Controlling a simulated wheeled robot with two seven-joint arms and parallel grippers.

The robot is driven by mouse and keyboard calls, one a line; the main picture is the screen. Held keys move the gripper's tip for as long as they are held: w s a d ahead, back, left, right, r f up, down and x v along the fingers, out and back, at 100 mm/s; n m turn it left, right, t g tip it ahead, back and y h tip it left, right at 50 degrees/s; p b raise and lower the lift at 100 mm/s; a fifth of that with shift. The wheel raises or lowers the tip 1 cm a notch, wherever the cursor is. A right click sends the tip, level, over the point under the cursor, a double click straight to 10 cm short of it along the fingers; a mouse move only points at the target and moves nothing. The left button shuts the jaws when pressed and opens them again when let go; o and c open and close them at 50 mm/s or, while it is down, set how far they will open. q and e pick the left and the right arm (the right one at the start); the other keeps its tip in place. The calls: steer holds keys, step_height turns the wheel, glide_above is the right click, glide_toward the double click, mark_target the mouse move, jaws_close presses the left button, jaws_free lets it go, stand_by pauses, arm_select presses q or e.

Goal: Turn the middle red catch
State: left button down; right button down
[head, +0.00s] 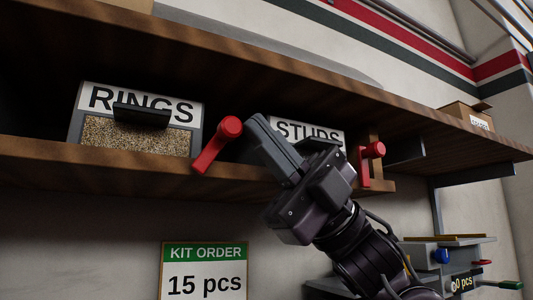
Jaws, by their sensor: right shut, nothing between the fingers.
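A red catch (216,145) is mounted on the shelf's front between the RINGS bin and the STUDS bin; its round knob is at the upper right and its arm slants down to the left. Another red catch (367,163) is at the right end, its arm hanging down and its knob to the right. My right gripper (257,124) is shut and empty, just right of the first catch's knob, in front of the STUDS bin. I cannot tell whether it touches the knob. My left gripper is out of view.
The RINGS bin (137,135) and the partly hidden STUDS bin (310,131) sit in the wooden shelf (70,155). A KIT ORDER sign (205,270) hangs below. A cardboard box (466,115) stands at the right. A bench with coloured handles is at lower right.

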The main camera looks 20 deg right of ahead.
steer(key=shift+x, duration=0.95)
steer(key=shift+w+d+r, duration=0.1)
steer(key=shift+d, duration=0.1)
steer(key=shift+w, duration=0.1)
stand_by(0.5)
